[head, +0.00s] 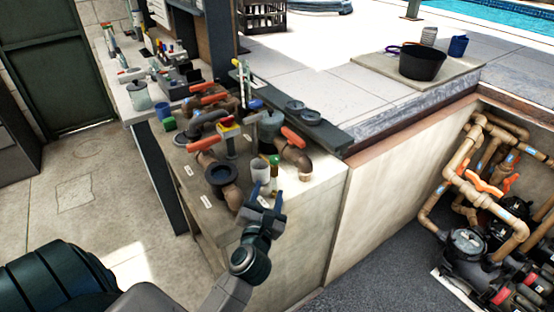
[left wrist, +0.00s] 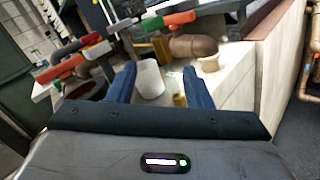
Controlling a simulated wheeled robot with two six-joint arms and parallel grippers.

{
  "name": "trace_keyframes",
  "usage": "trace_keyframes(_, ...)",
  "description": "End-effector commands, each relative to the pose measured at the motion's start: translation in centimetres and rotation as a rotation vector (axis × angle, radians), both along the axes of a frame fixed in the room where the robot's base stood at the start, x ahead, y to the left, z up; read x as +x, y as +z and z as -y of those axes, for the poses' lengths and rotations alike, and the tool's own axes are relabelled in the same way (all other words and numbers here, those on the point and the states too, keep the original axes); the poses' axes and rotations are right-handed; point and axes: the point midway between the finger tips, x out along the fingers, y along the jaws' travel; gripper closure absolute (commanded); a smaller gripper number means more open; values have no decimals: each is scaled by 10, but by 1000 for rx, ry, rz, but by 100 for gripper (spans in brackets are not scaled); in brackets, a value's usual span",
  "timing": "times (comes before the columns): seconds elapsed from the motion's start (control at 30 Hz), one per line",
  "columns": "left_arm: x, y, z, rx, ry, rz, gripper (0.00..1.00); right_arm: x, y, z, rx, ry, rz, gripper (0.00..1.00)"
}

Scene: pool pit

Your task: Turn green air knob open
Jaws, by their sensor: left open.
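The small green knob (head: 274,160) sits on top of a short tan stem on the bench, beside a white cylinder (head: 260,168). My left gripper (head: 268,192) is open just in front of the two, at the near corner of the bench, with nothing seen between its fingers. In the left wrist view the fingers (left wrist: 161,82) point toward the white cylinder (left wrist: 150,78) and a small yellowish piece beside it. My right gripper is out of view.
Pipes with orange handles (head: 293,137), a dark round flange (head: 221,174) and a red-and-yellow piece (head: 229,129) crowd the bench behind the knob. A pit with pipes and pumps (head: 468,242) lies to the right. A black bucket (head: 423,62) stands on the far ledge.

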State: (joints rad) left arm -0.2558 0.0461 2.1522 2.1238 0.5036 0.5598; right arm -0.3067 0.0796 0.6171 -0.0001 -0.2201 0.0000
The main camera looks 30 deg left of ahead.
Motion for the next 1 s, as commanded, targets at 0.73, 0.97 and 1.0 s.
trace_keyframes(0.73,47,51,-19,-407,-29,112,54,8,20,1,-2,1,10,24)
trace_keyframes(0.97,76,49,-32,-409,-28,111,54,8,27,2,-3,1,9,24)
trace_keyframes(1.0,79,49,-33,-409,-28,111,54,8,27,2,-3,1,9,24)
